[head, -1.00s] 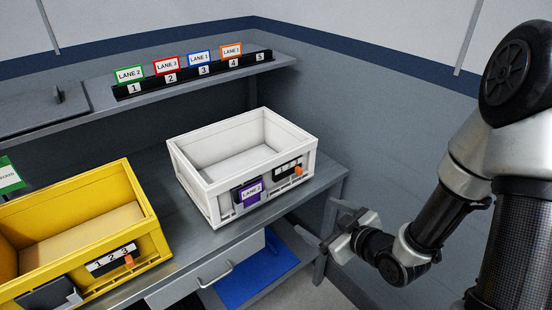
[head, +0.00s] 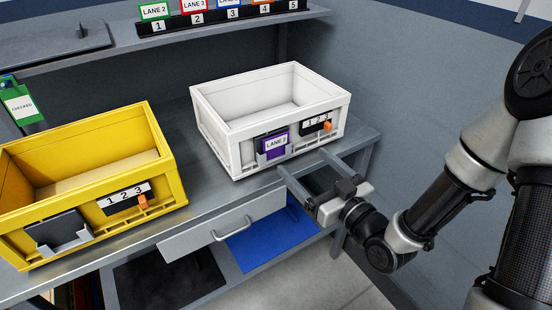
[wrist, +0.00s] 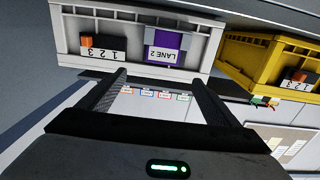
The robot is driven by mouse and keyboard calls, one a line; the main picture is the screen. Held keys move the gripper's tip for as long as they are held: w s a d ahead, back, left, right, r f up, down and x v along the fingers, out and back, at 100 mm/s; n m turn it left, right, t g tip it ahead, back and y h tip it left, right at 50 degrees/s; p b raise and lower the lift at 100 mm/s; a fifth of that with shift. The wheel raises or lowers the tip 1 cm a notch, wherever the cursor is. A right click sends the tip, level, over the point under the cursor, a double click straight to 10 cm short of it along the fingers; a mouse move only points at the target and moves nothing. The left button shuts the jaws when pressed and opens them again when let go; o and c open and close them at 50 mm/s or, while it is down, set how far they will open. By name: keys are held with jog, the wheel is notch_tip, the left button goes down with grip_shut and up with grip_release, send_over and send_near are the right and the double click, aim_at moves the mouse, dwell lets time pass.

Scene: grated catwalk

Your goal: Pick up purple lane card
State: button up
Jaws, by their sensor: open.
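The purple lane card (head: 275,144), marked LANE 2, sits in a dark holder on the front of the white crate (head: 222,133). It also shows in the wrist view (wrist: 166,47), above and ahead of the fingers. My gripper (head: 303,178) is open and empty, in front of the white crate and near the bench's front edge, to the right of and below the card. Its two fingers point toward the crate in the wrist view (wrist: 158,84) and are apart from the card.
A yellow crate (head: 160,165) with an empty-looking card holder (head: 62,232) stands at left. A shelf holds a numbered rack (head: 210,17) of other lane cards.

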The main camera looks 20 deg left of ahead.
aim_at(277, 137)
jog(key=b+x, duration=0.3)
jog(key=x, duration=0.8)
jog(key=shift+s+a+f, duration=0.1)
jog(key=shift+s+a, duration=0.05)
jog(key=shift+a, duration=0.05)
jog(key=c, duration=1.1)
jog(key=shift+c, duration=0.2)
